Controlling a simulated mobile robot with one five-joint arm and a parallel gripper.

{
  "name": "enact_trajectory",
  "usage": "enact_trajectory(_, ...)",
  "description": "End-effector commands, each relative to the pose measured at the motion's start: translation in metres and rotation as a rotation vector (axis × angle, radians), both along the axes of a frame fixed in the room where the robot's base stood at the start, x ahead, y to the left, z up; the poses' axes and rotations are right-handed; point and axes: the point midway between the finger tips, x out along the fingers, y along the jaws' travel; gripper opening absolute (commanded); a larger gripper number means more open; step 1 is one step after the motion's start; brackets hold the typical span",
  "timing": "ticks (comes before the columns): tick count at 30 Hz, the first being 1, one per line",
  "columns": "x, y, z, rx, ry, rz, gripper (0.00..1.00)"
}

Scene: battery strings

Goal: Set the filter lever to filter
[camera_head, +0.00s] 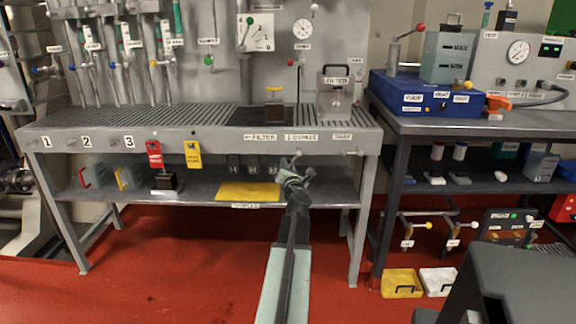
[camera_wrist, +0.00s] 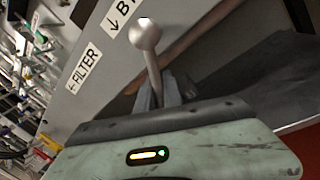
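The filter lever (camera_wrist: 146,36) shows in the wrist view as a pale metal rod with a round ball end. Its rod runs down to the fingers of my gripper (camera_wrist: 163,92), and its lower part is hidden there. The FILTER label (camera_wrist: 84,68) and the partly cut-off bypass label (camera_wrist: 120,14) are on the grey panel beside it. In the head view, my gripper (camera_head: 293,175) is at the front of the bench, just below the FILTER label (camera_head: 262,137) and the BYPASS label (camera_head: 302,137). I cannot tell whether the fingers grip the rod.
The grey bench (camera_head: 60,137) has a grated top and a lower shelf with a yellow mat (camera_head: 247,191). Red and yellow tags (camera_head: 193,154) hang on its front. A second bench with a blue unit (camera_head: 425,92) stands at right. Red floor (camera_head: 180,260) lies clear at left.

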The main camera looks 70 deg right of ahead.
Motion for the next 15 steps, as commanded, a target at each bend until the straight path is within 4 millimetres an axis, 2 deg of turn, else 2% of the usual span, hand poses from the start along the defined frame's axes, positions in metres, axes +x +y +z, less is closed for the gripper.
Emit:
enact_trajectory(1,-0.0002,-0.0003,0.0000,-0.001,0.002,0.001,0.24)
enact_trajectory(2,-0.0010,-0.0007,0.0001,-0.001,0.002,0.000,0.32)
enact_trajectory(11,-0.0049,-0.0022,0.0000,0.000,0.000,-0.007,0.32)
enact_trajectory(15,-0.0090,0.0060,-0.0012,0.001,0.000,-0.007,0.32)
